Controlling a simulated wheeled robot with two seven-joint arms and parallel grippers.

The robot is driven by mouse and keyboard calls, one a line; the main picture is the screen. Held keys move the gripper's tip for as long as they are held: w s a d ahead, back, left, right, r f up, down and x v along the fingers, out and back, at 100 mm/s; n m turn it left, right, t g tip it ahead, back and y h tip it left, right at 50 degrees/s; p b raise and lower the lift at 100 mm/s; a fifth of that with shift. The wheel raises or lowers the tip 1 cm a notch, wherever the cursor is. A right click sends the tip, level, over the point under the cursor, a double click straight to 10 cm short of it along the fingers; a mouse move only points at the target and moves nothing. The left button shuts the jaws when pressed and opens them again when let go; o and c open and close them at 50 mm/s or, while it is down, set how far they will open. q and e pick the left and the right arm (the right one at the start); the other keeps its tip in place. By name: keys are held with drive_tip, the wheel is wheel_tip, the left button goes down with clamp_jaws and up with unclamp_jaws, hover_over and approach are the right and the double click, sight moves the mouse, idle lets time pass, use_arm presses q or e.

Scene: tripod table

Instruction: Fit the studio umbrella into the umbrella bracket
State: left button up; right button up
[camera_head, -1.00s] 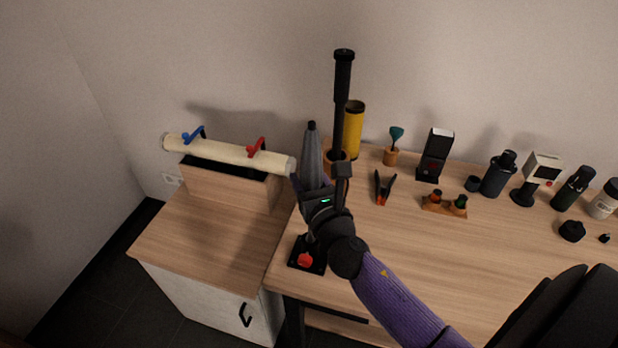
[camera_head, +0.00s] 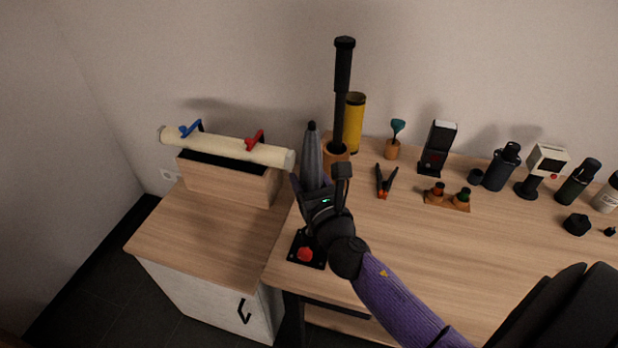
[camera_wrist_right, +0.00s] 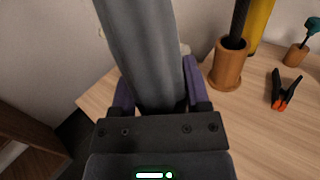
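The grey folded studio umbrella (camera_head: 312,158) stands nearly upright with its dark tip up, near the table's left edge. My right gripper (camera_head: 314,188) is around its lower part. In the right wrist view the umbrella's grey body (camera_wrist_right: 146,50) rises between the two purple fingers of the gripper (camera_wrist_right: 158,92), which look closed on it. The umbrella bracket, a black base with a red knob (camera_head: 305,254), sits on the table's front left corner, just below my gripper. My wrist hides the umbrella's lower end, so I cannot tell whether it is in the bracket. My left gripper is out of view.
A wooden cup (camera_head: 336,153) with a tall black pole stands close behind, beside a yellow tube (camera_head: 355,122). An orange-handled clamp (camera_head: 384,181) lies to the right. A cabinet (camera_head: 200,240) with a cream roll (camera_head: 225,148) is at left. The table's middle front is clear.

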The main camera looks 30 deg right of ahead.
drive_tip(key=o, duration=0.5)
drive_tip(key=shift+c, duration=0.2)
drive_tip(key=b+v, duration=0.1)
drive_tip(key=v, duration=0.9)
